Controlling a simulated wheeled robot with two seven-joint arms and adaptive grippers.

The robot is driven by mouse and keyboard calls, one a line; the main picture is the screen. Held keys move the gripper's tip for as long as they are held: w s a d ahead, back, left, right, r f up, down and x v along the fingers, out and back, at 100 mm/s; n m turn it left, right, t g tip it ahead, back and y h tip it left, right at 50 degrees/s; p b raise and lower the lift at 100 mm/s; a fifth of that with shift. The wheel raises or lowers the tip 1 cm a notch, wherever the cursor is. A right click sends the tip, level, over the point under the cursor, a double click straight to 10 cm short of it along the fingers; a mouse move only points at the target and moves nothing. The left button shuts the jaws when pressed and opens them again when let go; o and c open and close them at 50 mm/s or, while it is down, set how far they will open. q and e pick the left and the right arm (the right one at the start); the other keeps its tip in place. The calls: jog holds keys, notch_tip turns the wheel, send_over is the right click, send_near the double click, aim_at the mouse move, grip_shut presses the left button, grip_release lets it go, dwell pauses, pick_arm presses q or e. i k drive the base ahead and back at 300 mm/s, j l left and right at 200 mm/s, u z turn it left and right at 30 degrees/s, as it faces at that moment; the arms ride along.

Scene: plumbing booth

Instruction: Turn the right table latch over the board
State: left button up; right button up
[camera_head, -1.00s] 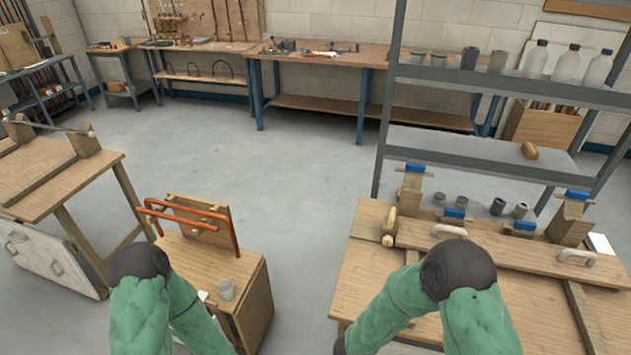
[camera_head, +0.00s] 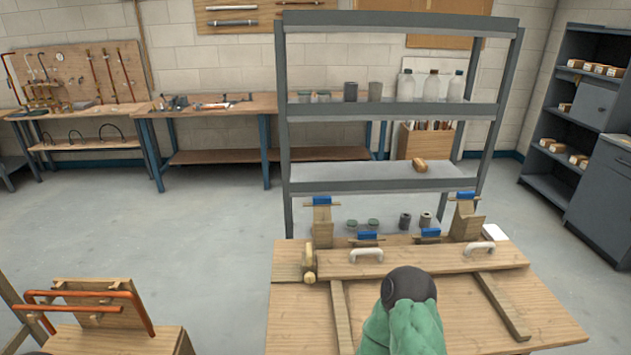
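A long wooden board (camera_head: 420,259) with two white handles (camera_head: 366,255) lies across the wooden table (camera_head: 235,335). Two small blue-topped pieces, one left (camera_head: 367,237) and one right (camera_head: 430,234), sit at the board's back edge; the right one looks like the right table latch. Two taller wooden posts, left (camera_head: 322,225) and right (camera_head: 466,219), also carry blue tops. Whether any latch lies over the board is too small to tell. A green-sleeved arm of mine with a dark joint covers part of the board's front. Neither gripper is in view.
A grey metal shelf (camera_head: 380,182) with bottles and jars stands behind the table. A wooden roller-like piece (camera_head: 309,263) sits at the board's left end. A stand with orange pipes (camera_head: 92,296) is at lower left. Dark shelving (camera_head: 552,170) stands at right. Floor between is clear.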

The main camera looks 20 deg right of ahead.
aim_at(426, 233)
jog(key=z, duration=2.75)
jog(key=i+l+z, duration=0.35)
jog(key=i+z, duration=0.2)
jog(key=z, duration=0.15)
jog(key=i+l+z, duration=0.15)
jog(key=i+z, duration=0.15)
jog(key=i+u, duration=0.2)
jog(key=i, duration=0.45)
jog(key=i+u, duration=0.2)
jog(key=i, duration=0.45)
jog(key=i+l+u, duration=0.2)
jog(key=i, duration=0.45)
jog(key=i+j+u, duration=0.25)
jog(key=i+u, duration=0.25)
jog(key=i+j+u, duration=0.15)
jog(key=i+u, duration=0.35)
jog(key=i+l+u, duration=0.1)
jog(key=i+u, duration=0.4)
jog(key=i+l+u, duration=0.2)
jog(key=i+u, duration=0.15)
jog(key=u, duration=0.15)
jog(key=i+u, duration=0.25)
jog(key=u, duration=0.15)
jog(key=i+u, duration=0.4)
jog(key=i+l+u, duration=0.1)
jog(key=u, duration=0.3)
jog(key=i+l+u, duration=0.2)
jog(key=u, duration=0.2)
jog(key=i, duration=0.1)
